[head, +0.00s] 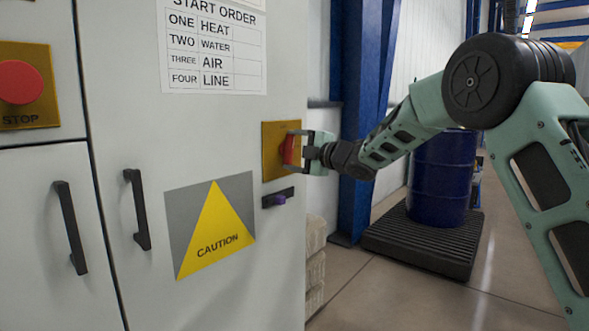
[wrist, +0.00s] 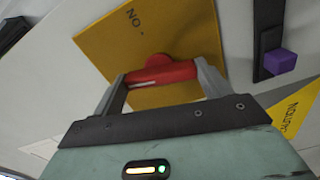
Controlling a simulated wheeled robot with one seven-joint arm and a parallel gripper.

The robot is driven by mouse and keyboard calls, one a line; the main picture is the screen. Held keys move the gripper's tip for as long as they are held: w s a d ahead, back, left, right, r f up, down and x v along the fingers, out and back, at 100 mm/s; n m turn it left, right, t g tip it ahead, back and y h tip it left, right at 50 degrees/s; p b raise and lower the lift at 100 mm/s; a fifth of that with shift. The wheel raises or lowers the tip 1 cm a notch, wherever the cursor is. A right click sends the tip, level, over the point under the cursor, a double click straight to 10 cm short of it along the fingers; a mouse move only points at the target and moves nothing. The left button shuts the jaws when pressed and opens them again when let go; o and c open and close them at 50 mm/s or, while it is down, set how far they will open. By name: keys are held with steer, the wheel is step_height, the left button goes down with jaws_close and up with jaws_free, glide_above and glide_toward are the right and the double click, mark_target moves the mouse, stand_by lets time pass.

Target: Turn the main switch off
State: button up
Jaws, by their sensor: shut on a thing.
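The main switch has a red handle (head: 289,150) on a yellow plate (head: 269,162), set in the grey cabinet's right edge. In the wrist view the red handle (wrist: 162,75) lies between my fingers in front of the yellow plate (wrist: 190,35), which bears the word "ON". My gripper (head: 300,148) is shut on the red handle; it also shows in the wrist view (wrist: 163,85). The handle's exact angle is hard to tell, and the far side of the plate's markings is hidden by my gripper.
A red STOP button (head: 20,82) is at the far left. Black door handles (head: 137,209) stick out. A blue drum (head: 442,180) stands on a dark pallet (head: 425,240).

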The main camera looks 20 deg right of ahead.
steer(key=shift+f+n+b, duration=0.15)
steer(key=shift+n+b, duration=0.95)
steer(key=shift+b, duration=0.2)
steer(key=o, duration=1)
steer(key=b+v, duration=0.2)
steer(key=v, duration=1.5)
steer(key=shift+s+d, duration=0.1)
steer(key=shift+s, duration=0.05)
